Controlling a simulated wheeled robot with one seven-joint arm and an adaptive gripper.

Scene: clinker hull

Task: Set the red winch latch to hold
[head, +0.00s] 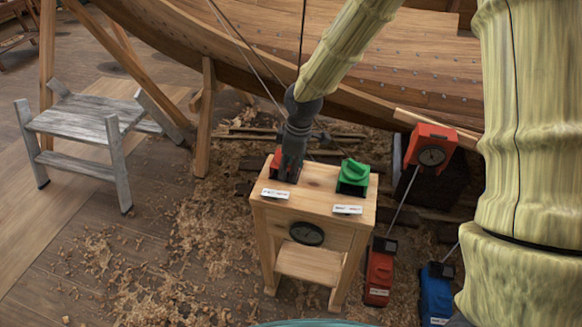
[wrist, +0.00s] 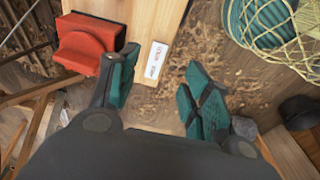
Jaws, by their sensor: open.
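The red winch latch (head: 277,164) is on the left of the top of a small wooden stand (head: 318,183). My gripper (head: 289,172) is in front of it and hides much of it in the head view. In the wrist view the red latch (wrist: 88,42), a rounded knob on a block, lies at the upper left. It is just outside the left finger of my gripper (wrist: 160,88); I cannot tell whether they touch. The jaws are open, with nothing held between them. A white label (wrist: 155,59) lies beyond the gap; its text is unreadable.
A green latch (head: 355,173) is at the right of the stand top. A black round fitting (head: 307,233) is on its front. Red (head: 379,277) and blue (head: 436,295) units stand to the right. The wooden hull (head: 370,65) is behind; a grey bench (head: 85,125) stands left.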

